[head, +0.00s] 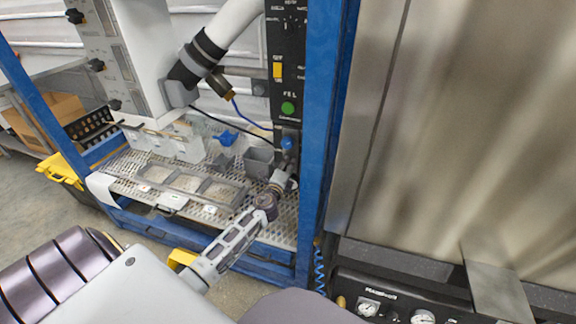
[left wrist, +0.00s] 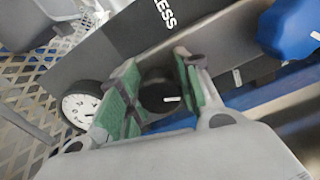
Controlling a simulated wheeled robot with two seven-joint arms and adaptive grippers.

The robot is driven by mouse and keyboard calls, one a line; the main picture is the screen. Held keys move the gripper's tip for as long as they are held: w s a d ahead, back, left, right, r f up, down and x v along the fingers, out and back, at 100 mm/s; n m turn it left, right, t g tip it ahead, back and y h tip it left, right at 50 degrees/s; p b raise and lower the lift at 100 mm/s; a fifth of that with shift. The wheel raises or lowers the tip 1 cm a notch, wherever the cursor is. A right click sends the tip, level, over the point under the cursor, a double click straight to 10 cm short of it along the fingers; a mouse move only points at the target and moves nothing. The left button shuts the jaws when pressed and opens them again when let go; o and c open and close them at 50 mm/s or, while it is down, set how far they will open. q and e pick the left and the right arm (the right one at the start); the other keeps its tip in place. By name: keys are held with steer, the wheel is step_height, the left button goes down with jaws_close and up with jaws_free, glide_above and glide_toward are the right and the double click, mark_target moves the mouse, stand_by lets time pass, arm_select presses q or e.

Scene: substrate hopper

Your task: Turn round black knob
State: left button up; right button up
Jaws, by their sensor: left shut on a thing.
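The round black knob (left wrist: 160,96) with a short white mark sits on a dark panel in the left wrist view. My left gripper (left wrist: 155,92) has its two green-padded fingers on either side of it and is shut on it. In the head view my left gripper (head: 285,178) reaches the bottom of the dark control panel (head: 286,60), just below a blue knob (head: 287,143). There the gripped knob is hidden by the gripper. My right gripper is not in view.
Close to the fingers are a white round gauge (left wrist: 80,108) and the large blue knob (left wrist: 290,28). A blue frame post (head: 322,130) stands right of the panel.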

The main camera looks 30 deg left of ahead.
arm_select(q)
steer(key=shift+m, duration=0.5)
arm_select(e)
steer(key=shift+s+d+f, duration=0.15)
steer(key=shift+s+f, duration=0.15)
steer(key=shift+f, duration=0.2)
arm_select(q)
steer(key=shift+f, duration=0.1)
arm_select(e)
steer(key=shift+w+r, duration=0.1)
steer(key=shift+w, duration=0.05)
arm_select(q)
steer(key=o, duration=1)
steer(key=shift+o, duration=0.2)
steer(key=v, duration=1.2)
